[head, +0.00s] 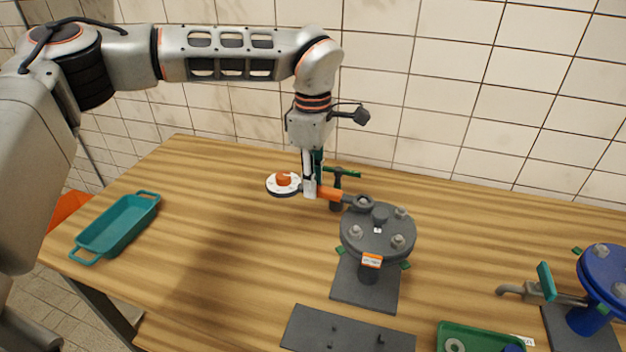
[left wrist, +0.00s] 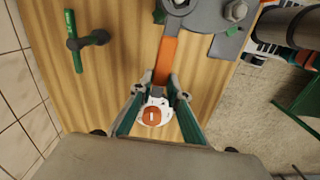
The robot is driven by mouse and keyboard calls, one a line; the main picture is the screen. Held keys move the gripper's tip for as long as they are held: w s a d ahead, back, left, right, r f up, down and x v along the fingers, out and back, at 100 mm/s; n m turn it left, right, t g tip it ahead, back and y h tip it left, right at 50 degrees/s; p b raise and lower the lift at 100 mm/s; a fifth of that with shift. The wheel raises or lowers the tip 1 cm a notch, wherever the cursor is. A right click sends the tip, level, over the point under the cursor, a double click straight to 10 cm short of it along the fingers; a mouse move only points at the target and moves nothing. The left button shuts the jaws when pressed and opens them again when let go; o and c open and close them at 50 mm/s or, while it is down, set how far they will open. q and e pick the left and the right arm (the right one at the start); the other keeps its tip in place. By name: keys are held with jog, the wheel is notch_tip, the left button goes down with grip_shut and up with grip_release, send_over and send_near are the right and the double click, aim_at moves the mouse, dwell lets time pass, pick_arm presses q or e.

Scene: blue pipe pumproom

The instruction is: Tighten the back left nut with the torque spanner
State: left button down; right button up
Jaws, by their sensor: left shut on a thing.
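The torque spanner has an orange handle (head: 330,193), a dial with an orange knob (head: 284,180) and a dark ring head (head: 363,203). My left gripper (head: 310,190) is shut on the handle near the dial; the grip also shows in the left wrist view (left wrist: 157,90). The spanner lies about level, its ring head over the back left of the grey flange (head: 352,246). The back left nut is hidden by the ring head, so I cannot tell how fully the ring sits on it. Other nuts show at back right (head: 401,212), front left (head: 355,232) and front right (head: 397,241). My right gripper is out of view.
A green-handled tool (head: 340,172) stands behind the spanner. A teal tray (head: 86,246) is at left. A dark plate (head: 300,329) and green tray (head: 441,337) lie in front; a blue flange (head: 601,268) stands at right. The table's left middle is clear.

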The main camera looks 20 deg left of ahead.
pick_arm(q)
jog(key=shift+r, duration=0.15)
jog(key=shift+r, duration=1.65)
